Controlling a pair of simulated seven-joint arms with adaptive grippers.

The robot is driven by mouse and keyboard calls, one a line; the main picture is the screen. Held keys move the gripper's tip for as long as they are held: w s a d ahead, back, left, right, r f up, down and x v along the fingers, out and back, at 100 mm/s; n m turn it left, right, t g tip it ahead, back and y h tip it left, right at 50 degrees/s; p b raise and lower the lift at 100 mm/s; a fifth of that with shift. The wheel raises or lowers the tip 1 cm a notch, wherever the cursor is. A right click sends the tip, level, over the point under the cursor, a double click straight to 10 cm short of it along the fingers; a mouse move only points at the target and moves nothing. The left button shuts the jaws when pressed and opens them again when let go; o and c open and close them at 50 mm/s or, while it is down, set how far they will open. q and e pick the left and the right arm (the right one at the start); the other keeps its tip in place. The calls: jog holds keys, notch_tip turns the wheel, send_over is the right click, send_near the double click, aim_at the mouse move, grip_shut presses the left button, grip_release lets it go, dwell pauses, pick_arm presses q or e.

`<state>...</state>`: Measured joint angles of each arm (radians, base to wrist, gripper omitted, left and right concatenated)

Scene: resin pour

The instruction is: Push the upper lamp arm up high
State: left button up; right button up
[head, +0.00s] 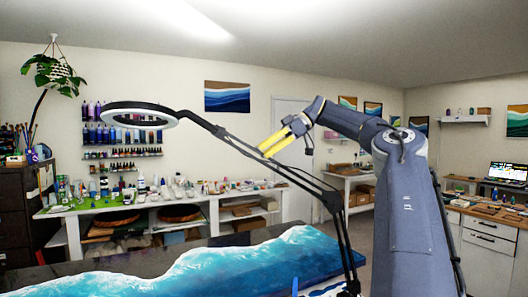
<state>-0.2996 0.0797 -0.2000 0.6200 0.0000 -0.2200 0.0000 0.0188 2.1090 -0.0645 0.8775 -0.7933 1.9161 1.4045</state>
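The lamp has a black ring head (141,115) with a pale underside, at the left of the head view. Its upper lamp arm (222,134) is a thin dark pair of rods that slopes down from the head to a joint near the right. The lower lamp arm (345,248) drops steeply from that joint to the bottom edge. My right gripper (264,153) has yellow fingers lying close together with nothing seen between them. It points down-left, its tips right by the middle of the upper arm in the picture. I cannot tell whether they touch. My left gripper is not in view.
A table with a blue and white wave-like resin surface (235,268) fills the bottom. A cluttered bench (190,198) stands behind. A hanging plant (54,75) is at upper left, and a desk with a laptop (506,172) at right. The air above the lamp arm looks clear.

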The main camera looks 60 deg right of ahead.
aim_at(279, 163)
jog(key=v, duration=0.5)
jog(key=shift+s+d+r, duration=0.2)
jog(key=shift+s+d, duration=0.05)
jog(key=shift+d, duration=0.05)
jog(key=shift+v, duration=0.85)
jog(key=shift+a+r, duration=0.1)
